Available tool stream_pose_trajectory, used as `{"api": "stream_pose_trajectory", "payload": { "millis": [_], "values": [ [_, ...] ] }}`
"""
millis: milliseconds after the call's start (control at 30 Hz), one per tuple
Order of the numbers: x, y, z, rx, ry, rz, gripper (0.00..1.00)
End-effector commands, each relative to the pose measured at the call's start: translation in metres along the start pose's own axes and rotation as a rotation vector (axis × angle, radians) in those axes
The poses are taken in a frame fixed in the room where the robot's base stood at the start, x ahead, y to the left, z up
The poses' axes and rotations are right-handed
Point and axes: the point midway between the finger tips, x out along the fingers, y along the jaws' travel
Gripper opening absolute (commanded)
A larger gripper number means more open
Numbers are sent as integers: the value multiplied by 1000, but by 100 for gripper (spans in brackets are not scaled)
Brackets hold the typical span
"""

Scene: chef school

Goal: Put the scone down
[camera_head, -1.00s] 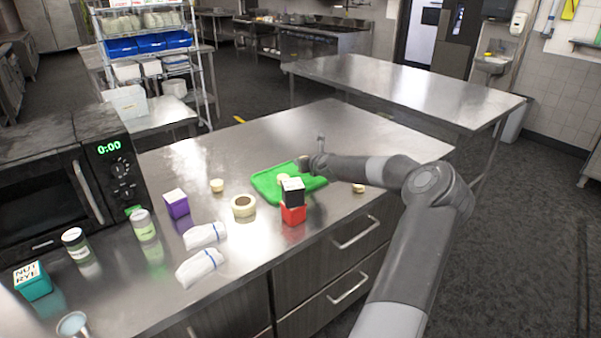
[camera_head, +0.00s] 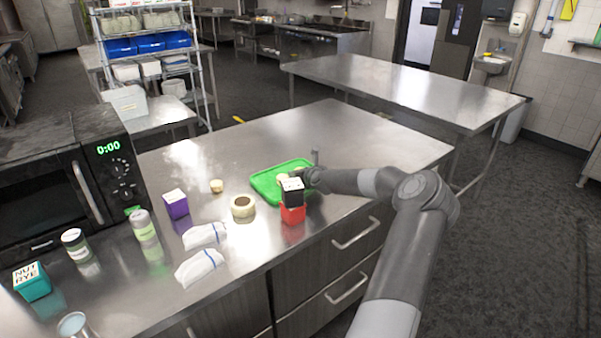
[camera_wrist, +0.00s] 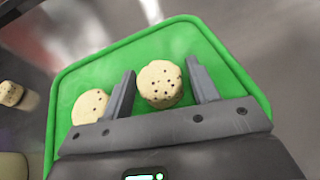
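In the wrist view a pale, dark-specked scone (camera_wrist: 160,84) lies over the green tray (camera_wrist: 85,70), between the two fingers of my gripper (camera_wrist: 161,84). Narrow gaps show between the scone and the fingers, so my gripper looks open around it. A second scone (camera_wrist: 90,106) lies on the tray, left of the left finger. In the head view the tray (camera_head: 264,186) sits on the steel counter.
A round pale container (camera_head: 243,206), purple box (camera_head: 176,204) and rolled white cloths (camera_head: 205,235) stand left. The counter behind the tray is clear.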

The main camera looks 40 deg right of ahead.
Motion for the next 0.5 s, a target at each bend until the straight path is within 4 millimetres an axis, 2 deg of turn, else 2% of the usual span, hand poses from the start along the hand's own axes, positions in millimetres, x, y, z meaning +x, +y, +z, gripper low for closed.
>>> {"api": "stream_pose_trajectory", "payload": {
  "millis": [333,500],
  "values": [
    [-1,0,3,-2,0,0,58],
    [-20,-2,4,1,-1,-2,58]
  ]
}}
